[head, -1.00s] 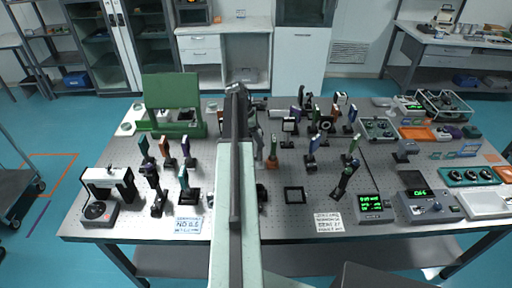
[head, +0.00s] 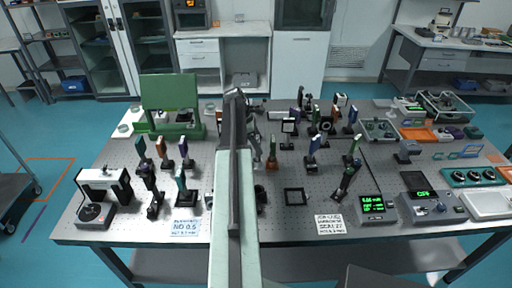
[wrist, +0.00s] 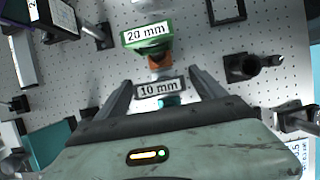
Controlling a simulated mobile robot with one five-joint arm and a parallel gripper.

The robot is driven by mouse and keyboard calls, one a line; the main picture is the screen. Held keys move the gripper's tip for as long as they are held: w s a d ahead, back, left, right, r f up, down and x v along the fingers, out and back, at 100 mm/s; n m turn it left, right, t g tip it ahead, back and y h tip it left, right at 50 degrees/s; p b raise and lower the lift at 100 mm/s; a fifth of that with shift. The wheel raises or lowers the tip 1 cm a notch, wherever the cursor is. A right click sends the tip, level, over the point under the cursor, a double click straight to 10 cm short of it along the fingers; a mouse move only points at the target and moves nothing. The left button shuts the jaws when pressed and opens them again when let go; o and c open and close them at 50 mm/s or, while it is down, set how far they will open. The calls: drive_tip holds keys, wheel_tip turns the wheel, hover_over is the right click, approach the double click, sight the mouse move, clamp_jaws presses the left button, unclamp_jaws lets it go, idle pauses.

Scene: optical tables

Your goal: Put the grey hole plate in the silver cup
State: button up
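In the wrist view, a small grey plate (wrist: 160,88) labelled "10 mm" lies between the fingers of my gripper (wrist: 160,77). The fingers are open, with a gap on each side of the plate. I cannot see a hole in it from this angle. A green piece (wrist: 147,35) labelled "20 mm" stands just beyond it, with an orange-brown part between. In the head view my arm hides my gripper and the table below it. I cannot make out the silver cup for certain in either view.
The perforated table (head: 300,226) is crowded with several post-mounted optics. A black square frame (head: 295,197) lies right of my arm; it also shows in the wrist view (wrist: 226,10). A dark post mount (wrist: 245,66) stands close to the right finger.

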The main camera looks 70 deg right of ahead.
drive_tip(key=shift+r, duration=0.1)
drive_tip(key=p+v, duration=1.1)
drive_tip(key=shift+w+r, duration=0.2)
drive_tip(key=shift+r, duration=0.15)
drive_tip(key=shift+a, duration=0.1)
